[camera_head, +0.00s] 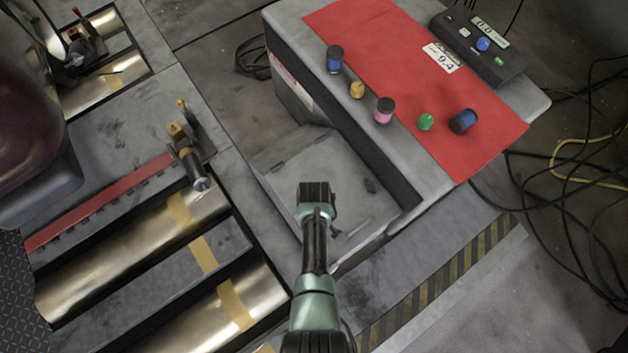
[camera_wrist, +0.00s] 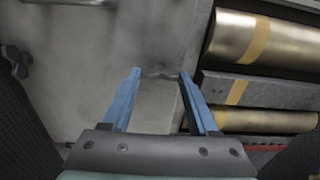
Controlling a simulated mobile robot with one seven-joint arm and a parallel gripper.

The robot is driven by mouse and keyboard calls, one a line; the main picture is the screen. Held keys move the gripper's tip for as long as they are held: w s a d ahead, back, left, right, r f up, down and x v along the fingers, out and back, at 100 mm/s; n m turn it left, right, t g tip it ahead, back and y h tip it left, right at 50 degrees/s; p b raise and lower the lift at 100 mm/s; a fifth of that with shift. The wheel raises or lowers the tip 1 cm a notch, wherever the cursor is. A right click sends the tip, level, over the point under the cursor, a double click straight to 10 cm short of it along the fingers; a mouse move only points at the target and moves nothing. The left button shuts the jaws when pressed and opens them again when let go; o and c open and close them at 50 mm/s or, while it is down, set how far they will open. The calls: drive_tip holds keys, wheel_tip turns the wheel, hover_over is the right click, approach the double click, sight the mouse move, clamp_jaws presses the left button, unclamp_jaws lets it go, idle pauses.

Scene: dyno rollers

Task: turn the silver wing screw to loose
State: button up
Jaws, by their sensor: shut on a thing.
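The silver wing screw (camera_wrist: 159,76) shows in the wrist view as a small, grey, wavy-edged piece between the two blue fingertips. My gripper (camera_wrist: 160,73) is shut on it, with one finger at each end of the wings. The screw stands against a grey metal surface of nearly the same colour, so its outline is faint. In the head view my gripper (camera_head: 316,192) is over the low grey step beside the console, and its own wrist hides the fingertips and the screw.
The grey console (camera_head: 290,25) with a red top (camera_head: 375,40) carries several coloured knobs and a black display box (camera_head: 480,48). Brass rollers (camera_head: 130,255) lie at left, with a brass-coloured clamp (camera_head: 183,140) near them. Black cables and a yellow hose (camera_head: 570,165) lie at right.

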drive_tip(key=o, duration=1.4)
wheel_tip(320, 180, up, 13)
drive_tip(key=p, duration=0.6)
drive_tip(key=shift+p, duration=0.4)
